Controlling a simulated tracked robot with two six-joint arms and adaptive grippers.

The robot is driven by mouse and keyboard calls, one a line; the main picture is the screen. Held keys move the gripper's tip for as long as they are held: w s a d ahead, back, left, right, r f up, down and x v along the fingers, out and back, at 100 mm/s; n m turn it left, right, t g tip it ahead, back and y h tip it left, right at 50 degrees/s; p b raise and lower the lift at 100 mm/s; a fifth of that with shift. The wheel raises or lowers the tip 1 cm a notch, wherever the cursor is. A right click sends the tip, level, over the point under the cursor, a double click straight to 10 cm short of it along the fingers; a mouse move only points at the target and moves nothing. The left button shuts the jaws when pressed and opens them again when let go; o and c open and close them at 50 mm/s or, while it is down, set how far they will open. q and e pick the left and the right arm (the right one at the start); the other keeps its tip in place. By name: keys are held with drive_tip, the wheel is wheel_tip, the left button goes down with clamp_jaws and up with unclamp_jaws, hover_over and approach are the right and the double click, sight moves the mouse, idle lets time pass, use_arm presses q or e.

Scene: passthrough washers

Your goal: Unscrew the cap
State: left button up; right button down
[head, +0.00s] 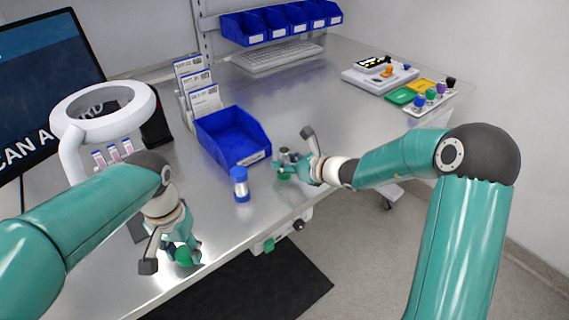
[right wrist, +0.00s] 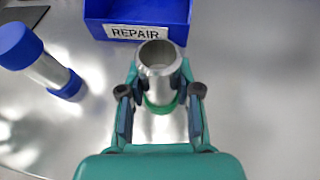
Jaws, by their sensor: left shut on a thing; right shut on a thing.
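My right gripper (right wrist: 160,100) is shut on an open-topped metal cylinder (right wrist: 157,58) with a green band low on it, in front of the blue bin. In the head view this gripper (head: 288,166) is just above the table, and its hold is small. My left gripper (head: 180,250) is at the table's front edge, shut on a rounded green thing (head: 183,256). I cannot tell whether that is the cap. The two grippers are well apart. A clear container with blue ends (head: 240,185) stands between them; it also shows in the right wrist view (right wrist: 42,65).
A blue bin (head: 232,138) labelled REPAIR (right wrist: 135,33) stands behind the container. A white ring-shaped stand (head: 70,140) is at the left, beside a monitor (head: 45,75). A keyboard (head: 275,57) and trays of coloured parts (head: 380,74) lie at the back.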

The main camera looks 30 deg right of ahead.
drive_tip(key=shift+f, duration=0.15)
drive_tip(key=c, duration=0.8)
unclamp_jaws()
